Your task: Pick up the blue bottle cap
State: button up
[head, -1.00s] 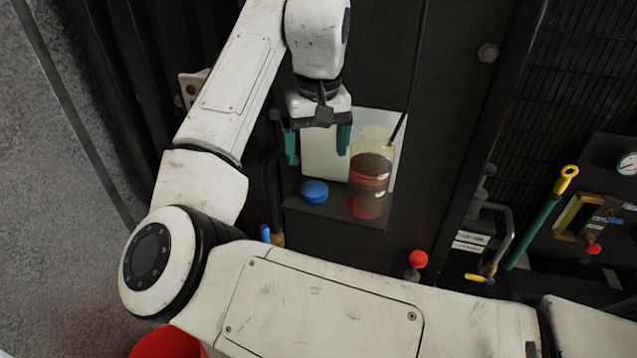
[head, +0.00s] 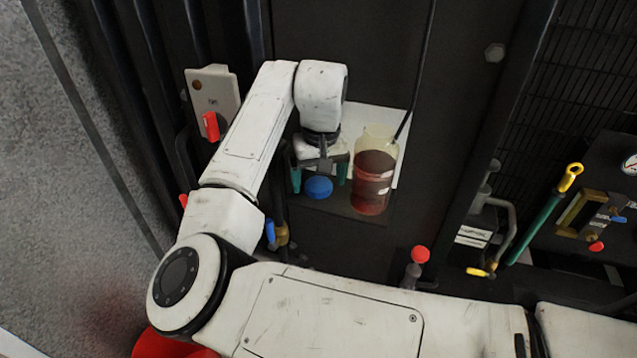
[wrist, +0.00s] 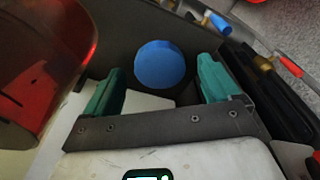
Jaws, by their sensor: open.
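The blue bottle cap (head: 318,187) lies on a small dark shelf (head: 350,209), left of a clear bottle (head: 373,170) of dark red liquid. My gripper (head: 320,178) has two green fingers and is open, with one finger to each side of the cap in the head view. In the wrist view the cap (wrist: 160,65) shows beyond and between the open fingertips of my gripper (wrist: 164,75). I see no finger touching the cap. The bottle (wrist: 45,65) fills the left of the wrist view, close to the left finger.
A white panel (head: 398,118) stands behind the bottle, and a thin dark tube runs into the bottle's top. A blue-handled valve (head: 271,232) is left of the shelf. A red-knobbed lever (head: 420,255) is below right. A grey box with a red handle (head: 211,126) is upper left.

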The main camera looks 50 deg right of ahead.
jog(key=shift+f, duration=0.25)
jog(key=shift+c, duration=0.4)
jog(key=c, duration=1)
